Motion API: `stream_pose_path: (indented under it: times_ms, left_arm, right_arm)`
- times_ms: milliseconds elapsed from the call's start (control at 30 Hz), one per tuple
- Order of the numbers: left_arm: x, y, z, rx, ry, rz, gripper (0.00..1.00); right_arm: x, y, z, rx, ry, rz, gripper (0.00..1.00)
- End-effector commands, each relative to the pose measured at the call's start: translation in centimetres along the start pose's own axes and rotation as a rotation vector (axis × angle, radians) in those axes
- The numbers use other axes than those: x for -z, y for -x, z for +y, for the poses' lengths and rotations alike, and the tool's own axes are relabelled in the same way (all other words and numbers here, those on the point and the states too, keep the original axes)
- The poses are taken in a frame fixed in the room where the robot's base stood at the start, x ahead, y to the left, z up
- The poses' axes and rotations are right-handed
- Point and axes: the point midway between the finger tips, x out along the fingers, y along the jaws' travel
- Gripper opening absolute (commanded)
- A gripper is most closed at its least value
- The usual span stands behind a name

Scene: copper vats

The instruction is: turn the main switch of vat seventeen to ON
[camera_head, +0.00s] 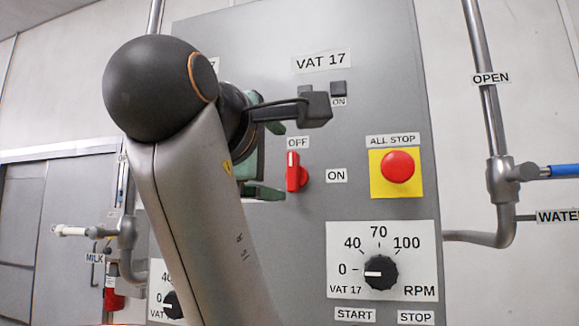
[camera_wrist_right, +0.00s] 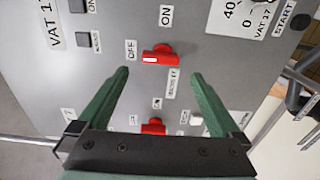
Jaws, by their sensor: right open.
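The vat 17 main switch is a red rotary handle (camera_head: 297,172) on the grey panel, below the VAT 17 label (camera_head: 322,62). It stands upright, pointing up to the OFF label (camera_head: 298,142); the ON label (camera_head: 336,175) is to its right. In the wrist view the red switch (camera_wrist_right: 160,55) has its white mark towards OFF (camera_wrist_right: 131,49). My right gripper (camera_head: 277,160) has green fingers, is open and empty, and is just left of the switch. In the wrist view the switch lies just beyond the gap between the fingertips (camera_wrist_right: 160,73). My left gripper is not in view.
A red ALL STOP button (camera_head: 397,167) on yellow and an RPM knob (camera_head: 380,272) are to the right. Another red switch (camera_wrist_right: 153,127) lies between the fingers nearer the palm. Pipes flank the panel (camera_head: 375,70). My arm hides the panel's left part.

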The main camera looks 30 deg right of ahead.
Motion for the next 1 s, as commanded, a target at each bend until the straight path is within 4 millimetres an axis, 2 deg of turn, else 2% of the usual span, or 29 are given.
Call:
stream_pose_path:
  times_ms: [33,200,600,1000]
  left_arm:
    - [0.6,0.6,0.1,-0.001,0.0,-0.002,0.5]
    - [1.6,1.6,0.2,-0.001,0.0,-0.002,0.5]
    - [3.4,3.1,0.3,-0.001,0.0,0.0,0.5]
    - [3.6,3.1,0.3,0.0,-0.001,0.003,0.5]
  right_arm:
    - [-0.1,-1.1,0.4,0.0,-0.001,-0.006,1.0]
    - [-0.1,-4.1,0.4,0.001,0.001,-0.006,1.0]
    - [0.0,-8.9,0.1,0.002,0.001,-0.002,1.0]
    - [0.0,-9.6,0.0,0.0,0.0,0.001,1.0]
